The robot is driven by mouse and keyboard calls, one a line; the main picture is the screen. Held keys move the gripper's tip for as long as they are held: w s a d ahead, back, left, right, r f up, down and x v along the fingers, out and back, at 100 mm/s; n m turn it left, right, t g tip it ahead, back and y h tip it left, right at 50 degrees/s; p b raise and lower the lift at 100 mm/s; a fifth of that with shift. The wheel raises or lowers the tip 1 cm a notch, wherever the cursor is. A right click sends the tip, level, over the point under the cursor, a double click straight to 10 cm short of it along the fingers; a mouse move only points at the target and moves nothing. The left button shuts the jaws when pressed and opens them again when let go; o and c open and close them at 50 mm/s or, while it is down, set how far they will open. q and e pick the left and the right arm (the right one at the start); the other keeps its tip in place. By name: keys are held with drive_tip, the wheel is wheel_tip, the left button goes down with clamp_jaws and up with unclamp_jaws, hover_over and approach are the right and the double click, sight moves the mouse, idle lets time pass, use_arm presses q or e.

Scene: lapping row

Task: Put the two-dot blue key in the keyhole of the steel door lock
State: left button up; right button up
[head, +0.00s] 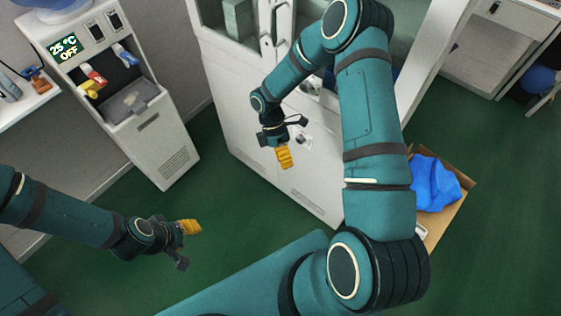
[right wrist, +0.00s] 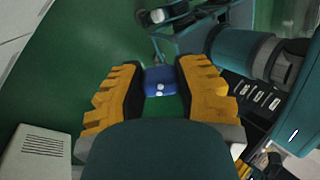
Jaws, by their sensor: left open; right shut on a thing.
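The blue key (right wrist: 158,82) shows in the right wrist view between the orange finger pads of my right gripper (right wrist: 156,92). Two white dots are visible on its blue head. My right gripper, also in the head view (head: 284,157), is shut on the key, in front of the pale cabinet door. The key cannot be made out in the head view. A small light fitting with a dark spot (head: 304,140), perhaps the steel lock, is on that door just right of the gripper; its keyhole cannot be made out. My left gripper (head: 187,245) is open and empty over the green floor.
The pale cabinet (head: 245,120) stands in front, with glass panes and handles above. A water dispenser (head: 150,135) stands at the left. A cardboard box (head: 452,205) with blue cloth (head: 433,184) lies at the right. The green floor is clear around my left gripper.

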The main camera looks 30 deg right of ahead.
drive_tip(key=w+d+f+n+t+h+b, duration=0.1)
drive_tip(key=f+n+t+h, duration=0.5)
drive_tip(key=n, duration=0.7)
drive_tip(key=w+d+f+n+t+h+b, duration=0.1)
drive_tip(key=w+f+n+t+h+b, duration=0.2)
drive_tip(key=w+f+n+t+h, duration=0.3)
drive_tip(key=f+n+t+h, duration=0.1)
drive_tip(key=n+t+h, duration=0.2)
drive_tip(key=n, duration=0.4)
drive_tip(key=shift+d, duration=0.25)
drive_tip(key=shift+h, duration=0.3)
drive_tip(key=shift+s+b+x, duration=0.1)
drive_tip(key=shift+b+x, duration=0.35)
drive_tip(key=shift+x, duration=0.95)
drive_tip(key=shift+s+b+x, duration=0.15)
drive_tip(key=shift+b+x, duration=0.3)
drive_tip(key=shift+x, duration=0.95)
drive_tip(key=shift+d, duration=0.15)
